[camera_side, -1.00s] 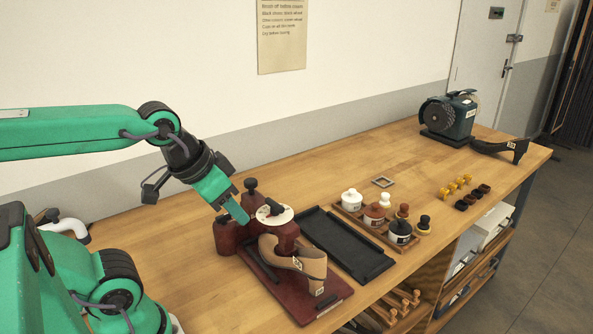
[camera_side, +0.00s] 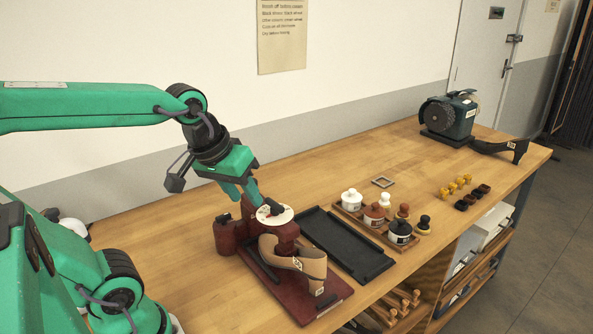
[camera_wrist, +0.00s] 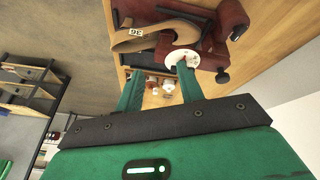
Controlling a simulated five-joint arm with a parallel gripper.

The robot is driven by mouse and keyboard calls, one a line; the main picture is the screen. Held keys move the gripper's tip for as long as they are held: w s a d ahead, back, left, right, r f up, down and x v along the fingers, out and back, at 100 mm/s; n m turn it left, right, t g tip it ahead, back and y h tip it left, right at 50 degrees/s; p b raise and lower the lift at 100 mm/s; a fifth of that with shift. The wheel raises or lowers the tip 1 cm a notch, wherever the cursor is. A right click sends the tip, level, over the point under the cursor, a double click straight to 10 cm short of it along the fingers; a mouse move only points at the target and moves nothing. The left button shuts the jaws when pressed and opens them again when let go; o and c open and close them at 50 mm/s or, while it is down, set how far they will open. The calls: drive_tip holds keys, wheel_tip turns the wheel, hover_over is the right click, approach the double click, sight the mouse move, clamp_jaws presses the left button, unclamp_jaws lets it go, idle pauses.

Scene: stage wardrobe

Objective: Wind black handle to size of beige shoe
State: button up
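The beige shoe (camera_side: 305,263) sits on a dark red stand (camera_side: 333,301) and carries a small white number tag, also visible in the wrist view (camera_wrist: 136,32). The tag appears upside down there, and its number is hard to read. Behind the shoe is a round white dial (camera_side: 286,218) on the stand, with the black handle (camera_side: 276,208) on top. My gripper (camera_side: 258,203) is tilted down at the dial's back left edge, close to the handle. In the wrist view its fingers (camera_wrist: 160,85) are apart with nothing between them; one overlaps the dial (camera_wrist: 180,55), hiding part of it. Contact cannot be told.
A black tray (camera_side: 345,245) lies right of the stand. Beyond it a wooden tray holds lidded pots (camera_side: 376,214) and brushes.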

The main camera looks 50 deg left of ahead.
sight(274, 202)
drive_tip(key=w+a+f+n+g, duration=0.1)
drive_tip(key=w+a+n, duration=0.6)
drive_tip(key=n, duration=0.7)
drive_tip(key=shift+w+f+g, duration=0.4)
drive_tip(key=shift+w+g, duration=0.4)
drive_tip(key=shift+w, duration=0.45)
drive_tip(key=shift+f, duration=0.1)
drive_tip(key=shift+w+a+f, duration=0.1)
drive_tip(key=shift+w+f, duration=0.15)
drive_tip(key=shift+f, duration=1)
drive_tip(key=shift+w+d+f, duration=0.1)
drive_tip(key=shift+w+f, duration=0.15)
drive_tip(key=shift+f, duration=0.95)
drive_tip(key=shift+w+a+f, duration=0.1)
drive_tip(key=shift+w+f, duration=0.15)
drive_tip(key=shift+f, duration=1)
clamp_jaws()
